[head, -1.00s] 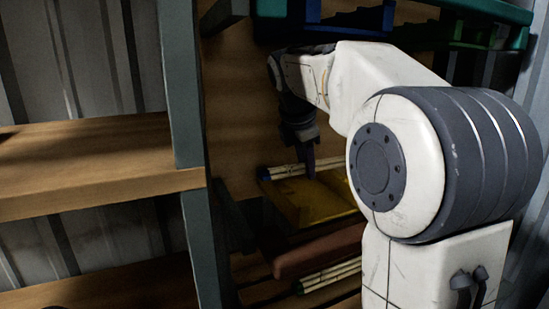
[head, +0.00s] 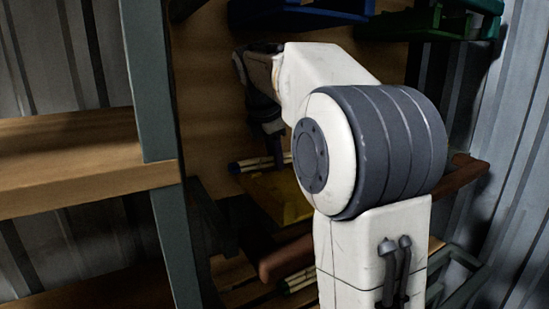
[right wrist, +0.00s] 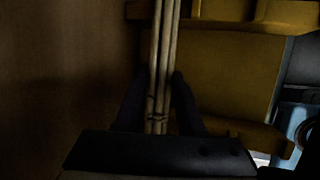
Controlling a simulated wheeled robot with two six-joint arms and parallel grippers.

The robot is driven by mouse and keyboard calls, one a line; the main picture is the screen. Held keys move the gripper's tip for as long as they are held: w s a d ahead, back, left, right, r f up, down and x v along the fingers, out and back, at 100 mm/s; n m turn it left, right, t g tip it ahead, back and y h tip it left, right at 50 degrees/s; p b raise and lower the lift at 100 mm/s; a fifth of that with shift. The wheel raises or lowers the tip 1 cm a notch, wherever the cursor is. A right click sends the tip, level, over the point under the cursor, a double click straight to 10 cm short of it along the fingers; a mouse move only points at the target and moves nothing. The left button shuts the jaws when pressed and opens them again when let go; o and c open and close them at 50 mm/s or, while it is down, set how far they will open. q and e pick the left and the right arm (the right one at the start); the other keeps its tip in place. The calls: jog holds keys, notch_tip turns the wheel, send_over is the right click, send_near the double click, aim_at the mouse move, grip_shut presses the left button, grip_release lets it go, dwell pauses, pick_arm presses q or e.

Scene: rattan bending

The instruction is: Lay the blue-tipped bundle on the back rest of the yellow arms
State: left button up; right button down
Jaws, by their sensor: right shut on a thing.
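A bundle of pale rattan sticks (head: 250,164) with a dark blue tip at its left end lies level along the back of the yellow arms (head: 283,197), close to the wooden back panel. My right gripper (head: 276,163) points down and is shut on it. In the right wrist view the bundle (right wrist: 164,45) runs between the two dark fingers (right wrist: 157,110), beside the yellow surface (right wrist: 232,75). I cannot tell whether the bundle touches the yellow arms. Its right part is hidden behind my right arm in the head view. My left gripper is not in view.
Below, a red-brown arm (head: 286,258) and a green-tipped bundle (head: 299,281) show. A grey-green post (head: 148,80) and wooden shelf (head: 80,160) stand left. Blue (head: 310,12) and green bins (head: 410,22) hang above. Corrugated wall (head: 515,150) closes the right.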

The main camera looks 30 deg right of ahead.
jog(key=c, duration=0.5)
grip_release()
jog(key=shift+s+a+r, duration=0.1)
jog(key=shift+r, duration=0.25)
jog(key=s+a, duration=0.2)
jog(key=a, duration=0.1)
jog(key=s+a+r+p, duration=0.1)
jog(key=s+a, duration=0.2)
jog(key=a, duration=0.1)
jog(key=s+a+r, duration=0.1)
jog(key=s+a, duration=0.2)
jog(key=shift+a+p, duration=0.15)
jog(key=shift+p, duration=0.25)
